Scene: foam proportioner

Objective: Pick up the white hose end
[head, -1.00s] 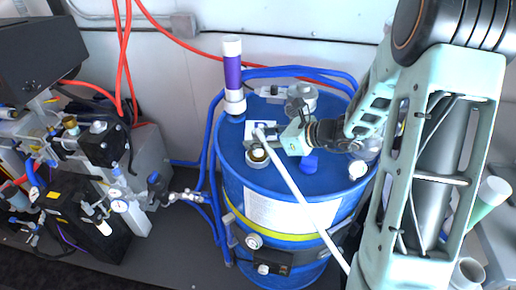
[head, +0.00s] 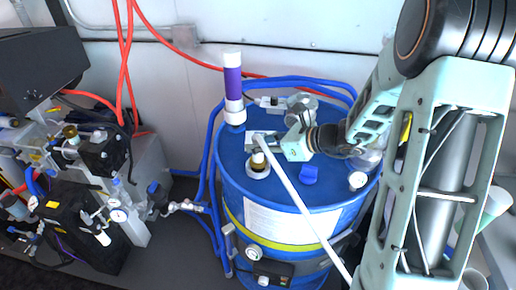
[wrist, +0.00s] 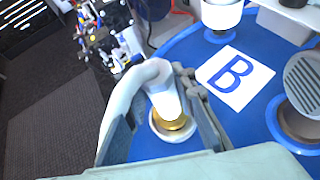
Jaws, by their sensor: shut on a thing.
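The white hose (head: 300,203) runs from the lower right up to my gripper and bends over at its top. My gripper (head: 262,142) is shut on the white hose end (wrist: 164,92), which lies between the two fingers (wrist: 160,115) in the wrist view. The end points down over the brass-ringed opening (head: 258,171) on the blue drum's top (head: 230,150). The brass ring (wrist: 173,123) shows just below the end in the wrist view. I cannot tell whether they touch.
A white card with a blue B (wrist: 233,77) lies on the drum top. A purple and white tube (head: 233,87) stands at the back left of the drum. A blue cap (head: 309,174) sits right of the opening. Pump equipment (head: 100,190) is at left.

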